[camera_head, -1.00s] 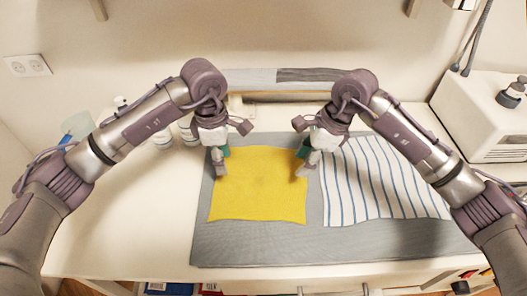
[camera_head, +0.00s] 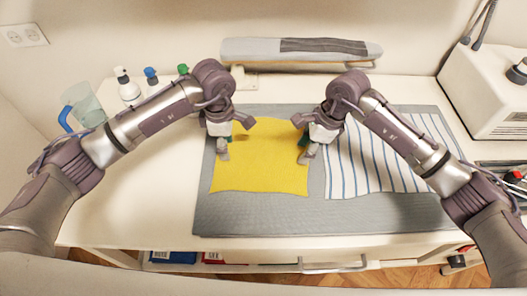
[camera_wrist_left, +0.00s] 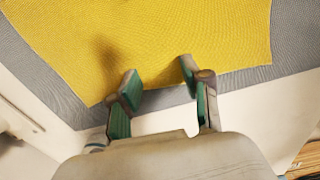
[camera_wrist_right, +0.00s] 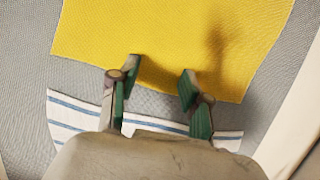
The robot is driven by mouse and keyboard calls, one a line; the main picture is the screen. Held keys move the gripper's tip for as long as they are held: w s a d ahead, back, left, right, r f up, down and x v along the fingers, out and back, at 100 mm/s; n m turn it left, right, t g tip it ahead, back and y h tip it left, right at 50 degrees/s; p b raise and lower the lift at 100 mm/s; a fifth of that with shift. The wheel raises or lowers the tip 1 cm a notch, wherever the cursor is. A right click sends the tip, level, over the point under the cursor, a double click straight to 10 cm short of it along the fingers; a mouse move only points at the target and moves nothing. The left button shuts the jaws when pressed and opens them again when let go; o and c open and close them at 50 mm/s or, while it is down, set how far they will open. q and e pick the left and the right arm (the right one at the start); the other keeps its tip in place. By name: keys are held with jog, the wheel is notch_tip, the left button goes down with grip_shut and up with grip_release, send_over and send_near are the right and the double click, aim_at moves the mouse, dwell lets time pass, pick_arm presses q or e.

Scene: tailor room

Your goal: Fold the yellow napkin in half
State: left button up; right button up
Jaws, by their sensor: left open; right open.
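The yellow napkin (camera_head: 262,170) lies flat and spread out on the grey mat (camera_head: 300,222), left of a striped cloth. My left gripper (camera_head: 223,152) is open and empty over the napkin's far left part. In the left wrist view its fingers (camera_wrist_left: 158,85) are apart, with the napkin (camera_wrist_left: 170,35) beyond them. My right gripper (camera_head: 303,156) is open and empty at the napkin's right edge, near its far corner. In the right wrist view its fingers (camera_wrist_right: 160,85) straddle that edge of the napkin (camera_wrist_right: 180,35). The grippers hide parts of the far corners.
A white cloth with blue stripes (camera_head: 375,165) lies right of the napkin. An ironing board (camera_head: 290,50) stands at the back. Small bottles (camera_head: 127,85) and a clear jug (camera_head: 85,108) stand at left. A white machine (camera_head: 495,90) stands at right.

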pick_arm(q)
jog(key=shift+f, duration=0.25)
pick_arm(e)
jog(key=shift+f, duration=0.2)
pick_arm(q)
jog(key=shift+r, duration=0.1)
jog(key=c, duration=0.4)
pick_arm(e)
jog(key=c, duration=0.4)
pick_arm(q)
grip_shut()
pick_arm(e)
grip_shut()
pick_arm(q)
jog(key=shift+s, duration=0.15)
pick_arm(e)
jog(key=shift+s, duration=0.1)
